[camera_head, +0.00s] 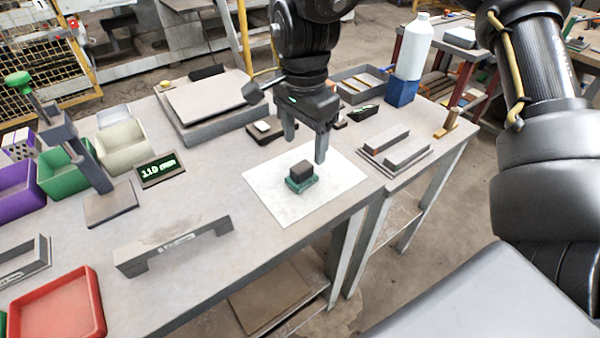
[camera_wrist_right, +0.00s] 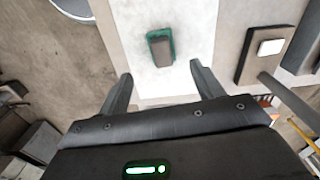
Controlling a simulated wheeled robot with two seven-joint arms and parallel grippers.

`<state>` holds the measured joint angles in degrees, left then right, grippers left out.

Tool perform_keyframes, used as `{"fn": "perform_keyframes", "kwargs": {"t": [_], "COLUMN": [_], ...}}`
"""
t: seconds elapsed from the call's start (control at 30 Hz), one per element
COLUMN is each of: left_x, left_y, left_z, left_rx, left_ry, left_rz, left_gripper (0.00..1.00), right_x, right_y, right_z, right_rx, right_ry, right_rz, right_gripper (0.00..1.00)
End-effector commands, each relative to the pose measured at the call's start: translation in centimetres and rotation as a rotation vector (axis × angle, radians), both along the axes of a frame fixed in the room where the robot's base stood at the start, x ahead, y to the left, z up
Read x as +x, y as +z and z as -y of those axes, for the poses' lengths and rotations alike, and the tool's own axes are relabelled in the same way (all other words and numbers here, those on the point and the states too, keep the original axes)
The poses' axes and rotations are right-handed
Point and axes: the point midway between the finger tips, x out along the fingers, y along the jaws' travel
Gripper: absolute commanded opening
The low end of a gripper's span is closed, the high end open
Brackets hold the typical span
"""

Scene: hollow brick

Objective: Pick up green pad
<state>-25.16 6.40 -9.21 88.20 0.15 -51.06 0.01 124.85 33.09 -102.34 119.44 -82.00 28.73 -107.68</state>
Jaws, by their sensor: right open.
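The green pad (camera_head: 302,187) lies on a white sheet on the workbench, with a small dark block (camera_head: 301,170) sitting on it. In the right wrist view the pad (camera_wrist_right: 151,52) shows as a green rim around the brownish block (camera_wrist_right: 161,46). My right gripper (camera_head: 305,150) is open and empty, pointing down above the sheet, behind the pad in the head view. In the wrist view the pad lies ahead of the gap between its fingers (camera_wrist_right: 160,74), apart from both. My left gripper is not in view.
The white sheet (camera_head: 268,200) is otherwise clear. A grey bridge-shaped piece (camera_head: 175,245) stands front left, near a red tray (camera_head: 58,308). A small display (camera_head: 161,170) and bins are left. Grey bars (camera_head: 405,150) and a blue block (camera_head: 401,91) with a white bottle (camera_head: 413,50) are right.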

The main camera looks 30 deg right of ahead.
Motion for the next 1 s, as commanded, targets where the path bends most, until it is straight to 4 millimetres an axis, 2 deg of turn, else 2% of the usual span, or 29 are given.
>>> {"fn": "perform_keyframes", "kwargs": {"t": [0.03,0.13,0.47,0.73,1.0], "left_x": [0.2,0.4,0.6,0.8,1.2], "left_y": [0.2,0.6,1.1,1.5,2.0], "left_z": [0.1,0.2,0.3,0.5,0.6], "left_rx": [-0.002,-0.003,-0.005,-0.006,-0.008], "left_ry": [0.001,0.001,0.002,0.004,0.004], "left_rz": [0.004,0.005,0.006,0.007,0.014], "left_gripper": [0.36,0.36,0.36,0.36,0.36], "right_x": [0.0,0.0,0.1,0.3,0.3], "right_y": [-1.0,-2.3,-3.7,-7.5,-8.2], "right_z": [0.0,0.0,-0.2,-0.3,-0.3], "right_rx": [0.0,0.0,0.0,0.0,0.0], "right_ry": [0.002,0.002,0.003,0.004,0.003], "right_rz": [-0.002,-0.002,-0.001,-0.001,0.0], "right_gripper": [0.66,0.66,0.66,0.66,0.66]}}
